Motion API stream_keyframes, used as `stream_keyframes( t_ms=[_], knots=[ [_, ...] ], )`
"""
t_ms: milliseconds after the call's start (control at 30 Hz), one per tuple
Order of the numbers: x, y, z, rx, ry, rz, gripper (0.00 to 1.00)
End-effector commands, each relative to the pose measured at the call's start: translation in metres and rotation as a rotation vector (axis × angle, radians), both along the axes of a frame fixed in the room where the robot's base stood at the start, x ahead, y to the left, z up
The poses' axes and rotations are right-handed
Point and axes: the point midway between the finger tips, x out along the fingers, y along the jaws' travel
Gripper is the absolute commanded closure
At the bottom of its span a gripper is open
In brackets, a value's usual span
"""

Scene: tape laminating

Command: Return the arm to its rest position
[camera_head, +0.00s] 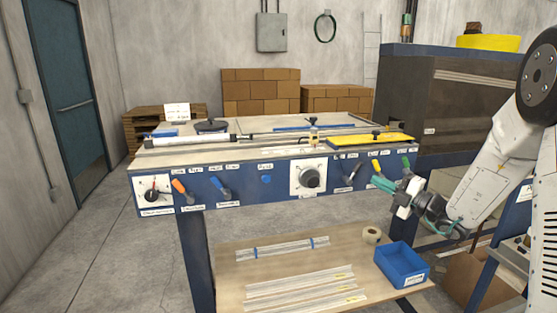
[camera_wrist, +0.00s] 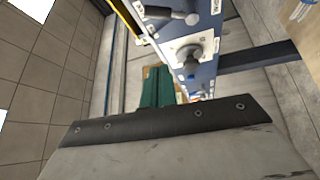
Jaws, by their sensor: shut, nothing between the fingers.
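My arm comes in from the right in the head view. My gripper (camera_head: 381,183) is in front of the right end of the machine's blue control panel (camera_head: 245,191), just below the yellow lever (camera_head: 377,165) and the green lever (camera_head: 406,162). Its teal fingers are together with nothing between them. In the wrist view the green fingers (camera_wrist: 157,87) also show shut and empty, with the panel's dial (camera_wrist: 188,53) beyond them. I cannot tell how far the fingertips are from the panel.
Below the gripper, a lower shelf (camera_head: 235,285) holds a blue bin (camera_head: 402,264), a tape roll (camera_head: 372,234) and clear strips. Open floor (camera_head: 90,240) lies left of the machine.

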Motion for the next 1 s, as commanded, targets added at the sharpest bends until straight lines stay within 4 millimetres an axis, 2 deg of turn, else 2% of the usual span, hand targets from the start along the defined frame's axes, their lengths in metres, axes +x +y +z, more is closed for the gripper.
stream_keyframes(
  t_ms=[67, 100, 167, 267, 300, 367, 433, 500, 600, 800, 833, 900, 1000],
  knots=[
    [-0.009, 0.011, -0.011, -0.153, -0.067, 0.038, 1.0],
    [-0.018, 0.02, -0.022, -0.257, -0.11, 0.078, 1.0],
    [-0.038, 0.036, -0.032, -0.435, -0.204, 0.165, 1.0],
    [-0.082, 0.07, -0.034, -0.738, -0.436, 0.362, 1.0],
    [-0.102, 0.084, -0.033, -0.851, -0.55, 0.454, 1.0],
    [-0.135, 0.102, -0.03, -1.012, -0.742, 0.601, 1.0],
    [-0.177, 0.118, -0.028, -1.171, -0.994, 0.788, 1.0],
    [-0.215, 0.127, -0.026, -1.286, -1.244, 0.966, 1.0],
    [-0.264, 0.128, -0.024, -1.384, -1.594, 1.212, 1.0],
    [-0.339, 0.11, -0.016, -1.378, -2.223, 1.684, 1.0],
    [-0.347, 0.106, -0.014, 1.311, 2.221, -1.691, 1.0],
    [-0.365, 0.096, -0.009, 1.118, 2.115, -1.635, 1.0],
    [-0.386, 0.083, 0.001, 0.918, 1.964, -1.576, 1.0]
  ],
)
